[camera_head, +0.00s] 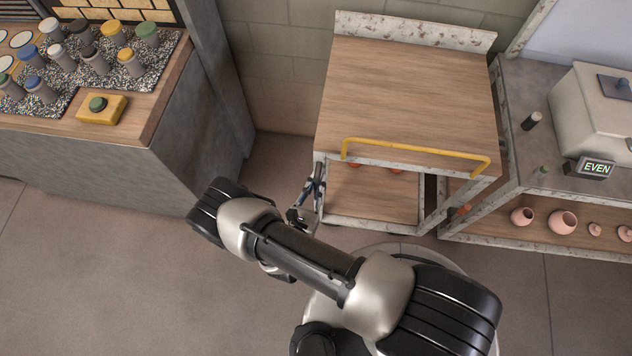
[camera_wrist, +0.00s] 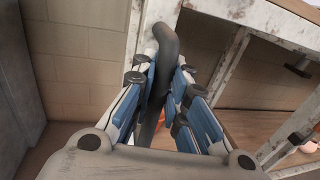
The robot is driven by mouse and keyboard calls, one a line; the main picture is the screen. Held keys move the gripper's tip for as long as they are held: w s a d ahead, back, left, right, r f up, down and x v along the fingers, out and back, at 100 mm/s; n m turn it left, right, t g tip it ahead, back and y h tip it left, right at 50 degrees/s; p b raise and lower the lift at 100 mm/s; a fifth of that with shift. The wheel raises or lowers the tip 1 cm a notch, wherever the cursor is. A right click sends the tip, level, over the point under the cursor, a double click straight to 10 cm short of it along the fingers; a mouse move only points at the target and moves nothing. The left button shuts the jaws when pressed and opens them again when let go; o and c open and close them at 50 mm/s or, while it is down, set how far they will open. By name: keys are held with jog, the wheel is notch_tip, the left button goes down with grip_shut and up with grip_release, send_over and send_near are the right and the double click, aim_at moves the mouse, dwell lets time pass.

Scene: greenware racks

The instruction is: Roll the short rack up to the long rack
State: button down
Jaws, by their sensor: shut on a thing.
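The short rack (camera_head: 408,95) has a bare wooden top, a yellow front bar (camera_head: 415,152), a raised back edge and worn pale metal posts. The long rack (camera_head: 520,88) stands directly to its right, with a grey top and a lower shelf. The two frames look very close; I cannot tell whether they touch. My gripper (camera_head: 308,200) is at the short rack's front left post. In the wrist view, my gripper (camera_wrist: 168,105) is shut around a dark grey handle (camera_wrist: 164,60) at that post. The short rack's wheels are hidden.
A pale box (camera_head: 595,115) with an "EVEN" display and a dark jar (camera_head: 532,120) stand on the long rack; pink pots (camera_head: 562,221) are below. A counter (camera_head: 165,115) with glaze jars is at left. Floor between counter and short rack is clear.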

jog(key=c, duration=1.8)
grip_release()
jog(key=shift+s+d, duration=0.1)
jog(key=shift+d, duration=0.3)
jog(key=shift+o, duration=1.2)
jog(key=shift+a, duration=0.1)
jog(key=v, duration=1.2)
